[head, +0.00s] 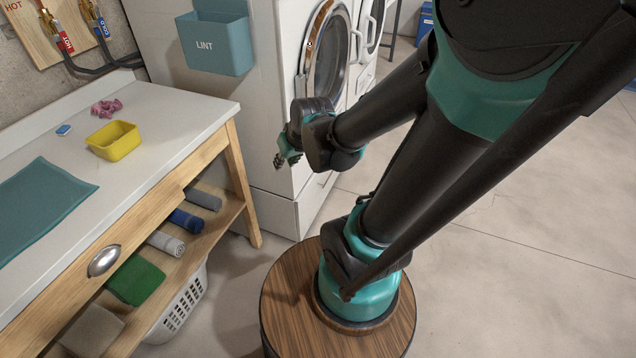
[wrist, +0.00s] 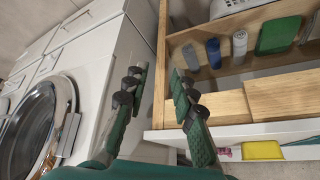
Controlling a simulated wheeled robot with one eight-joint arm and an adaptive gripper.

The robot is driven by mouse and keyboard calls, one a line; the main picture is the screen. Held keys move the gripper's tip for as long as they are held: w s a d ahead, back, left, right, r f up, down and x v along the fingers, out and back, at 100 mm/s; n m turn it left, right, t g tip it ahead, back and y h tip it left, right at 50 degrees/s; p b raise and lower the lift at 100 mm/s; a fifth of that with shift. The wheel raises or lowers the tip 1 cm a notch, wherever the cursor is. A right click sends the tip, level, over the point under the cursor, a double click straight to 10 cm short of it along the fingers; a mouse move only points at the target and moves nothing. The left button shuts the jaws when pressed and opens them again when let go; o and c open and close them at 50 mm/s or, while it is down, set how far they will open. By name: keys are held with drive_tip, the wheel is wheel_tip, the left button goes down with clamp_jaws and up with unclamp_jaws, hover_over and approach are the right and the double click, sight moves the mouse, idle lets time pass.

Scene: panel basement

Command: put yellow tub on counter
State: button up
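The yellow tub (head: 113,142) stands upright on the white counter (head: 175,112), near its far right end. It looks empty. My gripper (head: 284,155) is off the counter's right end, in front of the washer and apart from the tub. In the wrist view my gripper (wrist: 158,78) has its two fingers spread with nothing between them.
A pink cloth (head: 106,107), a small blue item (head: 64,130) and a teal mat (head: 40,205) lie on the counter. Rolled towels and a green folded cloth (head: 136,280) are on the shelf below. A washer (head: 270,100) with a lint bin (head: 215,42) stands beside.

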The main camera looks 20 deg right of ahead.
drive_tip(key=s+d+f+m+g+h, duration=0.1)
drive_tip(key=s+d+f+m+h, duration=0.1)
drive_tip(key=s+d, duration=0.5)
drive_tip(key=shift+s+f+g, duration=0.3)
drive_tip(key=shift+f, duration=0.4)
drive_tip(key=shift+d, duration=0.1)
